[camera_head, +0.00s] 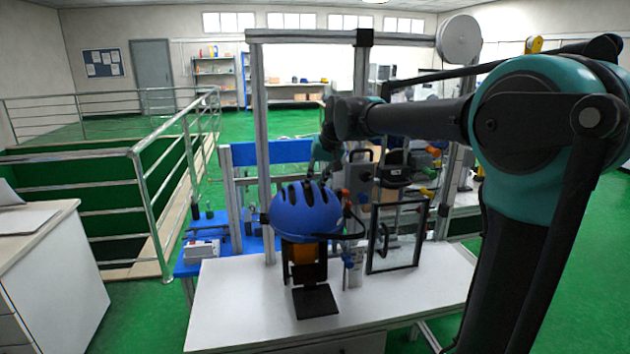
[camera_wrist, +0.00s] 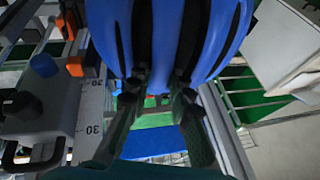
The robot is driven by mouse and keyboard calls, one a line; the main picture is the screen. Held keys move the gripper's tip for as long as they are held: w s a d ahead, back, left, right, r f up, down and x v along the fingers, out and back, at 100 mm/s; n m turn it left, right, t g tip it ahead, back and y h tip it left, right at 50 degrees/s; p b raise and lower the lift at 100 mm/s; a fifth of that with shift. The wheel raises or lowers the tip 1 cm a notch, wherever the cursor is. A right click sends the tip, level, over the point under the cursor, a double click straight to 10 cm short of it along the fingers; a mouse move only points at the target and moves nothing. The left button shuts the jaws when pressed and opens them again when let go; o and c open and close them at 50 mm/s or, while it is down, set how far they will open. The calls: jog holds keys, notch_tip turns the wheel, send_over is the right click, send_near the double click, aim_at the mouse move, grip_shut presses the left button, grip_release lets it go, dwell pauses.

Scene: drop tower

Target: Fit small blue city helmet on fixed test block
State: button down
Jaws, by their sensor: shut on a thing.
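The blue helmet (camera_head: 306,208) with dark vent slots is in the middle of the head view, roughly upright. It also fills the top of the wrist view (camera_wrist: 206,30). My gripper (camera_wrist: 160,84) is shut on the helmet, its dark fingers reaching to the helmet's edge between the vents. In the head view, my arm comes from the right and ends behind the helmet's top. The test block (camera_head: 303,253), orange and black on a black foot, stands upright on the white table directly under the helmet in the picture. Its top is hidden, so I cannot tell whether they touch.
The white table (camera_head: 235,313) is clear at its front left and right. A dark-framed clear panel (camera_head: 397,238) stands right of the helmet. A metal frame upright (camera_head: 262,150) rises behind it. A white cabinet (camera_head: 45,265) stands at left.

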jog(key=shift+f, duration=0.1)
jog(key=c, duration=1.3)
grip_release()
jog(key=shift+c, duration=0.6)
jog(key=shift+c, duration=1.1)
jog(key=shift+r, duration=1.15)
jog(key=shift+r, duration=2.45)
